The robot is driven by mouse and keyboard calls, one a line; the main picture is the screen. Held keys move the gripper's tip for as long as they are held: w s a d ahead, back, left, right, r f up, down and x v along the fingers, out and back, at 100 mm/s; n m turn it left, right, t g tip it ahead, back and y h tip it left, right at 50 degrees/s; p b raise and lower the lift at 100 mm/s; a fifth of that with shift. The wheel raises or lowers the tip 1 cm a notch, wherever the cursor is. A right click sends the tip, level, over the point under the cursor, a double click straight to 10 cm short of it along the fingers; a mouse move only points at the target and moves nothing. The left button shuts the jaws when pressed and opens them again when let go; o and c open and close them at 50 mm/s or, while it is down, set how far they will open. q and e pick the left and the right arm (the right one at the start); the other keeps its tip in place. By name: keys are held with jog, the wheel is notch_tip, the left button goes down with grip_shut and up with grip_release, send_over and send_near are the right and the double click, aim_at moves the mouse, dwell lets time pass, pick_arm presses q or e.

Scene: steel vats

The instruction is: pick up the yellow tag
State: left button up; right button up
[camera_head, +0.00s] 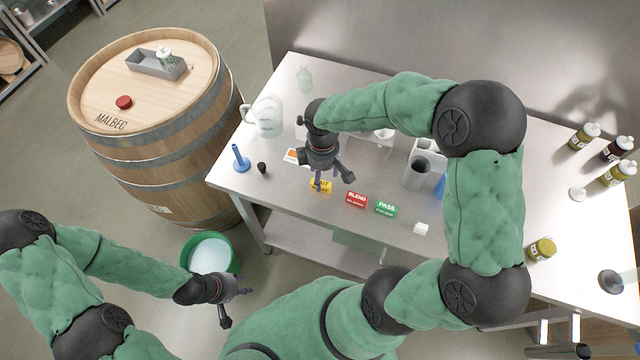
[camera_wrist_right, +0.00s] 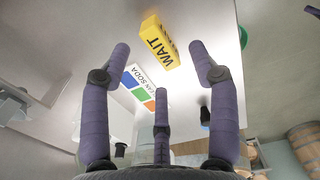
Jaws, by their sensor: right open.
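The yellow tag (camera_head: 321,187) lies on the steel table near its front edge, left of the red BLEND tag (camera_head: 356,200) and the green PASS tag (camera_head: 386,208). In the right wrist view, the yellow tag (camera_wrist_right: 159,45) shows the word WAIT and lies beyond the gap between the outer fingertips. My right gripper (camera_head: 332,180) is open and empty above the table, partly covering the tag. Its three spread fingers (camera_wrist_right: 160,68) show in the wrist view, apart from the tag. My left gripper (camera_head: 236,302) is open and empty, off the table beside a green bucket (camera_head: 235,246).
A SODA card (camera_wrist_right: 138,87) lies beside the yellow tag. A blue tool (camera_head: 240,158), a small black object (camera_head: 262,168) and a pitcher (camera_head: 266,116) stand at the table's left. Bottles (camera_head: 585,137) stand at the right. A wooden barrel (camera_head: 190,120) is beside the table.

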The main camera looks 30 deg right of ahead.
aim_at(324, 182)
jog(key=shift+s+d+f, duration=0.1)
jog(key=shift+s+f, duration=0.05)
jog(key=shift+f, duration=0.5)
jog(key=f, duration=0.1)
jog(key=f+b, duration=0.1)
jog(key=f, duration=0.2)
jog(key=shift+d+f, duration=0.15)
jog(key=shift+d, duration=0.1)
jog(key=shift+w, duration=0.2)
jog(key=shift+c, duration=0.3)
jog(key=c, duration=1.1)
